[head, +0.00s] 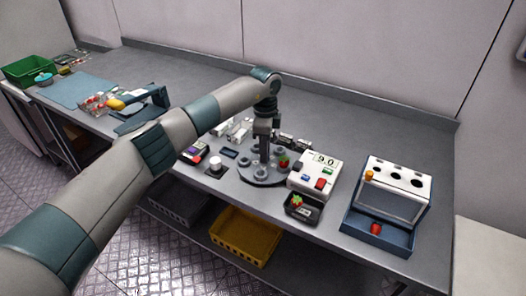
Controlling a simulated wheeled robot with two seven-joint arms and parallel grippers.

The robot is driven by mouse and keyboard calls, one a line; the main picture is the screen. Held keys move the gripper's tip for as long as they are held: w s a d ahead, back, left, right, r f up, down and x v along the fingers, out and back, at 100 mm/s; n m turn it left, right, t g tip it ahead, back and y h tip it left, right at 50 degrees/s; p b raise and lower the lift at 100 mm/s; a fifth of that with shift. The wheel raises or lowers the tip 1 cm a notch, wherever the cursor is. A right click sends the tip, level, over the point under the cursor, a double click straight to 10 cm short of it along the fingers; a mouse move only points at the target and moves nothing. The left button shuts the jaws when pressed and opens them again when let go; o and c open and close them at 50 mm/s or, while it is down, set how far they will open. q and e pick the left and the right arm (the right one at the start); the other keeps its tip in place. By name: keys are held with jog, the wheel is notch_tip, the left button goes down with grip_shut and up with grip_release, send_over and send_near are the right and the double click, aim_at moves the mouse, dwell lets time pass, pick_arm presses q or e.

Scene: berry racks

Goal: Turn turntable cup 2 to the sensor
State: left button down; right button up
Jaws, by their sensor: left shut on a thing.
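The turntable (262,179) is a dark round plate on the bench with several small cups around its edge. A red berry (283,161) with green sits in a cup at its right side, beside the white sensor box. My left gripper (263,157) points straight down at the turntable's middle and is shut on a part there, which looks like an upright knob or post. The fingers hide most of that part. The sensor box (305,174) shows "9.0" on its display and has coloured buttons. I cannot read cup numbers. My right gripper is out of view.
A white-topped rack (398,181) with holes stands at right. Small devices (193,152) lie left of the turntable. A green crate (28,70) and blue mat (78,90) are far left. The back bench is clear.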

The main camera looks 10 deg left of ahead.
pick_arm(q)
jog(key=shift+r, duration=0.1)
jog(key=c, duration=1.6)
grip_release()
jog(key=shift+o, duration=0.2)
